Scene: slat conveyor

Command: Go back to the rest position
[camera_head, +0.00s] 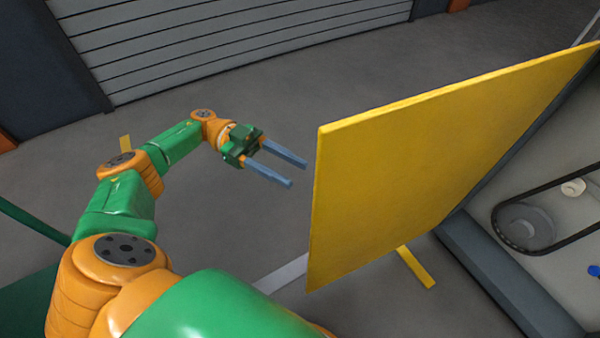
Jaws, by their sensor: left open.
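My left gripper (298,173) is at the end of my green and orange left arm, which comes in from the left. Its two blue-grey fingers are parallel and apart, with nothing between them. It points right, toward the near edge of a large yellow panel (430,160). In the picture a small gap separates the fingertips from the panel's left edge. My right gripper is not in view.
Behind the panel on the right is a machine with a black belt and pulley (525,228) and a dark grey frame beam (500,275). A grey slatted shutter (220,40) stands at the back. Grey floor (240,235) around the gripper is clear.

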